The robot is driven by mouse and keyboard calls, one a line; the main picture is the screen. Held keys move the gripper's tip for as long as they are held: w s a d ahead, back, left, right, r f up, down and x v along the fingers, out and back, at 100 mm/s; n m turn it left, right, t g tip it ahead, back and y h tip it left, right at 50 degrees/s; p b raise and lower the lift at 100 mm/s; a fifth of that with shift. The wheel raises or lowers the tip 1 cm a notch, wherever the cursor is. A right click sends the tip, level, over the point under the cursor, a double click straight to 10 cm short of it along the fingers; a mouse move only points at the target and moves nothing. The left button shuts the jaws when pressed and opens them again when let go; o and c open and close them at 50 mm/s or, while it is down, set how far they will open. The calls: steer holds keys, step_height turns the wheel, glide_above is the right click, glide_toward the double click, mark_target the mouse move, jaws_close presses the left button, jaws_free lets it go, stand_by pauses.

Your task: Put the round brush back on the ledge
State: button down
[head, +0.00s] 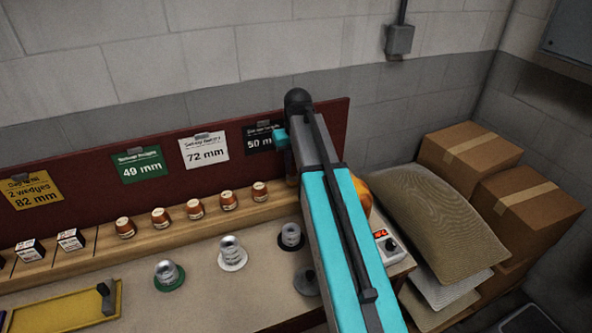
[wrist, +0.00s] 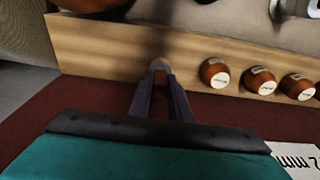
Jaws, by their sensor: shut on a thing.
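The wooden ledge (head: 150,236) runs along the foot of the dark red back board. In the wrist view, the ledge (wrist: 110,50) crosses behind my fingers. My gripper (wrist: 160,72) is shut on a small tan, rounded thing (wrist: 160,64), which I take to be the round brush. Only a little of it shows between the fingertips; the fingers hide the rest. It appears over the ledge, beside the row of brown pots. I cannot tell whether it touches the ledge. In the head view, my arm hides the fingers and the brush.
Several brown pots (head: 195,209) and white boxes (head: 71,240) stand on the ledge to the left. Metal stepped pieces (head: 232,254) stand on the table in front. A yellow tray (head: 60,312) lies at left. An orange round thing (head: 361,198) is partly behind my arm.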

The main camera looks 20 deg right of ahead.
steer(key=shift+f, duration=1.3)
steer(key=c, duration=1.6)
jaws_free()
steer(key=shift+f, duration=0.1)
steer(key=shift+c, duration=0.2)
steer(key=shift+r, duration=0.25)
step_height(320, 180, up, 12)
steer(key=s+b, duration=0.1)
steer(key=shift+s+f+b, duration=0.2)
steer(key=shift+s+b, duration=0.1)
steer(key=shift+s, duration=0.1)
